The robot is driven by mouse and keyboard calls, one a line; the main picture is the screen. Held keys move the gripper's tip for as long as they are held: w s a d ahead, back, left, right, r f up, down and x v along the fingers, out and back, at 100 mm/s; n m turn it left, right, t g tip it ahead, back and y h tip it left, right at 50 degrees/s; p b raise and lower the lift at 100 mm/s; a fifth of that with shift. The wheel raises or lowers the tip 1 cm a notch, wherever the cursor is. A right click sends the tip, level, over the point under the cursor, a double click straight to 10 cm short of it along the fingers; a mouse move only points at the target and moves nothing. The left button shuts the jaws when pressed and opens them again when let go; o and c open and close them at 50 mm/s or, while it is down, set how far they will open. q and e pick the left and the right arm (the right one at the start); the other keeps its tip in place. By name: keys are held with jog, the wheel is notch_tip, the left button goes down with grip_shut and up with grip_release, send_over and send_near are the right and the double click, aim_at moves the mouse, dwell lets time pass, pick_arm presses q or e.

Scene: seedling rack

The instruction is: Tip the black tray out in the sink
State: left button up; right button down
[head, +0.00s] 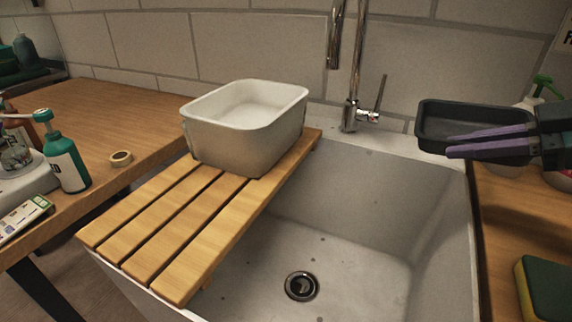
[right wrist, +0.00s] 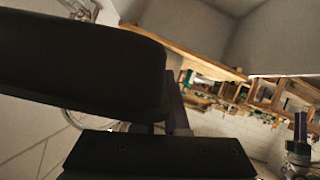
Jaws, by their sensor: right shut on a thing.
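The black tray (head: 440,112) is at the upper right in the head view, held up near the back right corner of the sink (head: 350,262). It looks roughly level, and its inside looks dark; I cannot tell what is in it. My right gripper (head: 450,146) has purple fingers and is shut on the tray at its near right side. In the right wrist view the tray (right wrist: 80,65) is a large dark shape filling the upper left. The sink is white, with a drain (head: 301,286) in its floor.
A slatted wooden board (head: 190,225) lies across the sink's left part with a white tub (head: 240,145) on it. A chrome tap (head: 350,115) stands behind the sink. A sponge (head: 540,290) lies on the right counter. A green bottle (head: 65,160) stands at left. The basin's right part is open.

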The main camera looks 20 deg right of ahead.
pick_arm(q)
jog(key=shift+a+f, duration=0.1)
jog(key=shift+f, duration=0.65)
pick_arm(e)
jog(key=a+f+n+h, duration=0.2)
jog(key=a+f, duration=0.4)
jog(key=f, duration=0.5)
jog(key=shift+s+a+n+h, duration=0.25)
jog(key=shift+s+n+h, duration=0.1)
jog(key=shift+h, duration=0.15)
pick_arm(q)
jog(key=shift+r, duration=0.1)
pick_arm(e)
jog(key=shift+a+f, duration=0.1)
jog(key=shift+a, duration=0.1)
jog(key=shift+s+a+f+n+h, duration=0.1)
jog(key=shift+s+f+n+h, duration=0.1)
jog(key=shift+f+n+h, duration=0.25)
dwell(0.3)
jog(key=shift+a+h, duration=0.1)
jog(key=shift+h, duration=0.15)
pick_arm(q)
jog(key=shift+f, duration=0.2)
